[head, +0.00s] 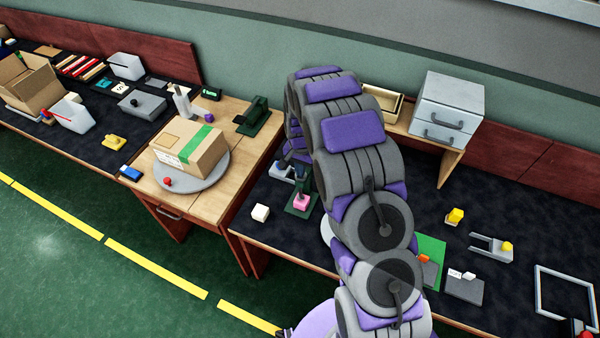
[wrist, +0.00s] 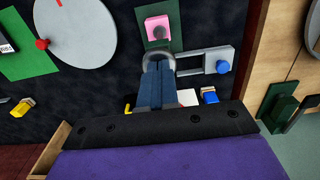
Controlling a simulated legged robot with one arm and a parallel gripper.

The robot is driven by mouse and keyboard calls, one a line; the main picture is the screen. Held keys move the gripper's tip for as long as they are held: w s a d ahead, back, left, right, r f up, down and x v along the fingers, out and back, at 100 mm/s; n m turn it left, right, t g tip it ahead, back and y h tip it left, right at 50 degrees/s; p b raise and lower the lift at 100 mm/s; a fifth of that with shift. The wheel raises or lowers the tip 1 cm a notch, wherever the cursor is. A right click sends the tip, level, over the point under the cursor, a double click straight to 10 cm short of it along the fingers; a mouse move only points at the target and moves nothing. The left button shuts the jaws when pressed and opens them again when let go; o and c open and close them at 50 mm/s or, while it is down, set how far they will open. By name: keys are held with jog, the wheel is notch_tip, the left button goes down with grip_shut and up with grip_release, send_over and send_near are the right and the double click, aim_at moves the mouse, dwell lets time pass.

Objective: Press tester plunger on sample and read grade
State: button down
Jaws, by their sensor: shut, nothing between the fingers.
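A small tester stands on the dark bench, with a green base (head: 296,211) and a pink block sample (head: 301,202) on it. A dark post with a reddish part rises just behind the sample; I cannot tell whether it touches it. In the wrist view, the pink sample (wrist: 157,27) lies on the green plate beyond my fingertips. A grey rounded part (wrist: 158,55), perhaps the tester's top, is right at my fingertips. My gripper (wrist: 157,70) is shut and empty, pointing at that part; contact is unclear. My arm mostly hides the gripper in the head view. No grade is readable.
A grey bracket with a blue knob (wrist: 222,66) is close right of my fingertips. A grey drawer unit (head: 448,108) stands behind. A carton (head: 190,148) sits on the wooden table at left.

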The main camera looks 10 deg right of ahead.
notch_tip(320, 180, up, 8)
jog(key=p, duration=0.1)
jog(key=shift+p, duration=0.3)
dwell(0.3)
dwell(0.3)
jog(key=s+r+n+b, duration=0.2)
jog(key=s+r, duration=0.4)
jog(key=s, duration=0.3)
jog(key=s+r+n+b, duration=0.1)
jog(key=s+r, duration=0.5)
jog(key=s, duration=0.2)
jog(key=s+r+n+g+b, duration=0.1)
jog(key=s+n+b, duration=0.2)
jog(key=s, duration=2.2)
jog(key=shift+n+g, duration=0.4)
jog(key=shift+n, duration=0.2)
